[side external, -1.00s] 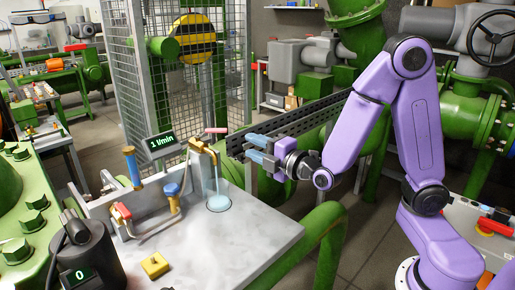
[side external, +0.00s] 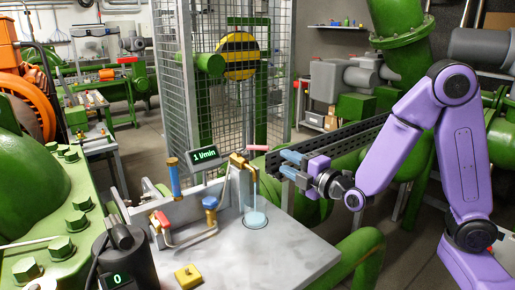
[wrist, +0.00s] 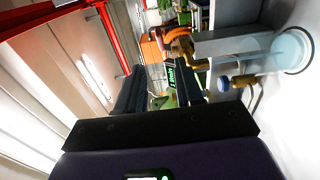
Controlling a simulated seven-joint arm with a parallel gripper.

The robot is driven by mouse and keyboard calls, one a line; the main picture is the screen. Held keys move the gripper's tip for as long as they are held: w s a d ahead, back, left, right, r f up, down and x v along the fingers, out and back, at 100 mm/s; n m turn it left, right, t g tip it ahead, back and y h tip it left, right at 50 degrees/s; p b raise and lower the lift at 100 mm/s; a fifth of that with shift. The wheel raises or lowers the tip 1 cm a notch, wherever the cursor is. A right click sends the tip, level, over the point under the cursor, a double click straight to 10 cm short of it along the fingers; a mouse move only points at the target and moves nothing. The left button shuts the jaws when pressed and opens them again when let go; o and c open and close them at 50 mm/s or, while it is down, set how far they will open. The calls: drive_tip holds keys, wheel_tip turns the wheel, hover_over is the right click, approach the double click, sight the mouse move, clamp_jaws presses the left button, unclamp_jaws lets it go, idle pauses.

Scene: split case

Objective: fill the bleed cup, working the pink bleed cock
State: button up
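The pink bleed cock (side external: 258,147) is a short pink lever on top of a brass tap (side external: 239,160), lying roughly level. A thin stream falls from the tap into the clear bleed cup (side external: 255,217) below it, with pale blue water low in the cup. The cup also shows at the upper right of the wrist view (wrist: 291,51). My gripper (side external: 284,164) is to the right of the cock, apart from it, with its two blue fingers spread and nothing between them. In the wrist view its dark fingers (wrist: 158,88) also stand apart.
A display (side external: 204,154) reads 1 l/min. A blue-knobbed valve (side external: 210,203), a red-handled pipe (side external: 160,220) and a yellow block (side external: 188,276) share the grey bench (side external: 270,262). A mesh cage (side external: 195,110) stands behind, and a dark perforated rail (side external: 335,140) runs behind my gripper.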

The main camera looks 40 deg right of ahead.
sight(255, 146)
drive_tip(key=w, duration=1.4)
drive_tip(key=shift+w+a, duration=0.2)
drive_tip(key=shift+w, duration=0.1)
clamp_jaws()
